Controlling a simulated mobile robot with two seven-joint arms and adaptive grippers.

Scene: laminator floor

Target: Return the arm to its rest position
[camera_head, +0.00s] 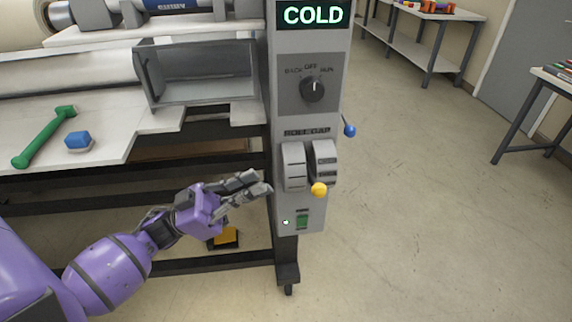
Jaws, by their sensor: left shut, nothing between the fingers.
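My left arm comes in from the lower left in purple. My left gripper (262,184) is shut and empty. In the picture it lies just left of the grey control panel (308,120), level with its lower levers; I cannot tell whether it touches the panel. The panel carries a lit COLD display (313,15), a black rotary knob (313,89), a lever with a yellow ball (319,190) and a lever with a blue ball (349,131). A green rocker switch (302,222) sits at the bottom. My right gripper is not in view.
A dark frame rail (190,264) runs below. A yellow and black pedal (224,238) is near the floor. Open floor (430,220) lies right; benches (425,15) stand behind.

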